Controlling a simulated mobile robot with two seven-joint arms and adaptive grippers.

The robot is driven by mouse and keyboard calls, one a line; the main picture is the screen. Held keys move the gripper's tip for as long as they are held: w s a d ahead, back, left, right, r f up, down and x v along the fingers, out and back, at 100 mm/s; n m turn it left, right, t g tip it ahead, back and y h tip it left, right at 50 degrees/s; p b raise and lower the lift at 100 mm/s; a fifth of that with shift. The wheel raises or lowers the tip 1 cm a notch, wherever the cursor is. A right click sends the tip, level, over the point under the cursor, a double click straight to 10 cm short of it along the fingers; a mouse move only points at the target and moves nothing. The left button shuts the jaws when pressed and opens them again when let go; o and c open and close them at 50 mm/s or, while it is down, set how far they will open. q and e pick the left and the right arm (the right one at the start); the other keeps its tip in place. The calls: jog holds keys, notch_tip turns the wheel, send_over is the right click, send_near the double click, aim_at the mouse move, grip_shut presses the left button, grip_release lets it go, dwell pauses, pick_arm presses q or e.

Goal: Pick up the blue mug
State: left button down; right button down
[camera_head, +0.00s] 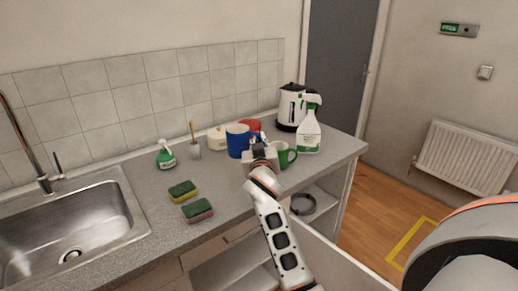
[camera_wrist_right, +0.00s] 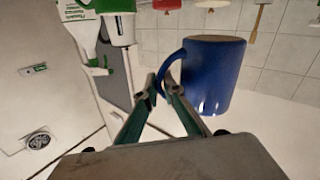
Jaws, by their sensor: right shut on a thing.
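The blue mug (camera_head: 237,140) stands upright toward the back of the counter, in front of the tiled wall. My right gripper (camera_head: 260,152) is just to its right and hides part of that side. In the right wrist view, the blue mug (camera_wrist_right: 214,75) fills the upper middle, with its handle on its left. The fingers of my right gripper (camera_wrist_right: 158,86) come together at that handle and are shut on it. I cannot tell whether the mug is clear of the counter. My left gripper is not in view.
A red mug (camera_head: 250,125) is close behind the blue one, and a green mug (camera_head: 284,155) is just right of my gripper. A spray bottle (camera_head: 308,134) and a kettle (camera_head: 291,106) stand further right. Sponges (camera_head: 198,210) lie in front, near the sink (camera_head: 75,235).

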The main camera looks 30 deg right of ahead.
jog(key=shift+r, duration=3.35)
jog(key=shift+a+r, duration=0.1)
